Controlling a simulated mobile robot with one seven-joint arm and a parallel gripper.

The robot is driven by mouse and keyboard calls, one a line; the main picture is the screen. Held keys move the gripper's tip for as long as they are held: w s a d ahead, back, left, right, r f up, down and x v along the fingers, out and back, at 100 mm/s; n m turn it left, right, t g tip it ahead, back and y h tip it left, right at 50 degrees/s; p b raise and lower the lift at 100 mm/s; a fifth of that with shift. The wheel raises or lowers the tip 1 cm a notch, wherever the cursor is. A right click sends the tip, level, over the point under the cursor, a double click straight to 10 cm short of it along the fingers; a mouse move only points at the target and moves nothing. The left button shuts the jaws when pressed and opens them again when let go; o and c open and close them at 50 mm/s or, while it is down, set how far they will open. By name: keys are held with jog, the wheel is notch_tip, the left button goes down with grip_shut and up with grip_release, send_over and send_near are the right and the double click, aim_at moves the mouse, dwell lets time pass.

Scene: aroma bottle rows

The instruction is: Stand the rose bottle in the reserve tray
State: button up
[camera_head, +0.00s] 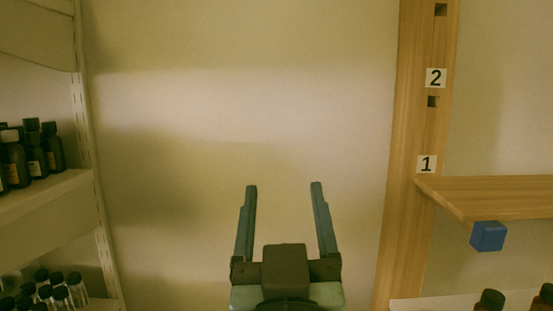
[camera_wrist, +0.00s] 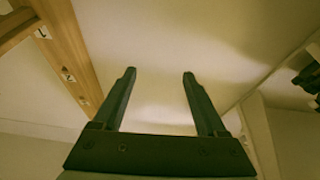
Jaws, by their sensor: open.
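My gripper (camera_head: 284,188) is open and empty in the head view, raised in front of a bare wall. Its two fingers also show in the wrist view (camera_wrist: 160,73), apart with nothing between them. Dark bottles (camera_head: 34,150) with dark caps and labels, and one pale cap, stand on the left shelf in the head view. Two brown bottles (camera_head: 489,300) with dark caps show at the lower right edge. I cannot tell which bottle is the rose one. I cannot make out a reserve tray in either view.
A wooden post (camera_head: 412,120) carries labels 2 and 1. Small clear bottles (camera_head: 60,292) with black caps stand at lower left. The space around my gripper is free.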

jog(key=s+r+t, duration=0.5)
jog(key=s+r, duration=0.4)
jog(key=r, duration=0.4)
jog(key=shift+a+r+m, duration=0.2)
jog(key=shift+a+m, duration=0.2)
jog(key=shift+r, duration=0.1)
notch_tip(320, 180, up, 8)
jog(key=p, duration=0.8)
jog(key=shift+r+p, duration=0.2)
jog(key=shift+p, duration=0.15)
